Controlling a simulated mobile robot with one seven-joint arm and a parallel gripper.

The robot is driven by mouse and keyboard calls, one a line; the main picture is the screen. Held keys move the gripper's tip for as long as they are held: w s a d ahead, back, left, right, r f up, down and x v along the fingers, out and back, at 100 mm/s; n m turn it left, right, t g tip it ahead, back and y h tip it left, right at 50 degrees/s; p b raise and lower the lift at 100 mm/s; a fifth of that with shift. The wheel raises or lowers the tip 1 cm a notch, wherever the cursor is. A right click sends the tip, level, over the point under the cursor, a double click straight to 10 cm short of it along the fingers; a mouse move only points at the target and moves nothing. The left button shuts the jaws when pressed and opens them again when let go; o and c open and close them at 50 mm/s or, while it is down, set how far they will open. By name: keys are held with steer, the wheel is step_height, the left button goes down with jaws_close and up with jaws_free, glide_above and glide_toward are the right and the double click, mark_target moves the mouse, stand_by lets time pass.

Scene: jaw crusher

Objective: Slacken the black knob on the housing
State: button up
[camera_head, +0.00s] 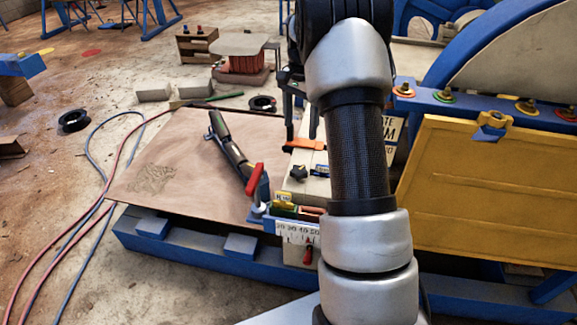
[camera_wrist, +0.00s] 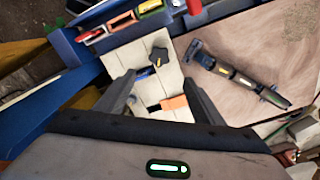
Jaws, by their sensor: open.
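The black knob (camera_head: 298,172) is a small lobed knob on the pale housing (camera_head: 318,190), left of my arm in the head view. In the wrist view the knob (camera_wrist: 159,57) sits on the pale slatted-looking housing (camera_wrist: 128,58), just beyond my fingertips. My gripper (camera_wrist: 158,80) is open and empty, its two dark fingers spread and pointing toward the knob. In the head view the gripper (camera_head: 302,133) is partly hidden behind my arm, above and behind the knob. I see no contact between fingers and knob.
An orange lever (camera_head: 305,144) and a blue-marked part (camera_head: 322,171) sit close to the knob. A brown plate (camera_head: 180,165) lies left; a yellow panel (camera_head: 487,195) stands right.

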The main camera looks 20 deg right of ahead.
mark_target(299, 169)
step_height(299, 169, down, 17)
steer(key=b, duration=0.3)
steer(key=shift+r, duration=0.15)
steer(key=c, duration=1)
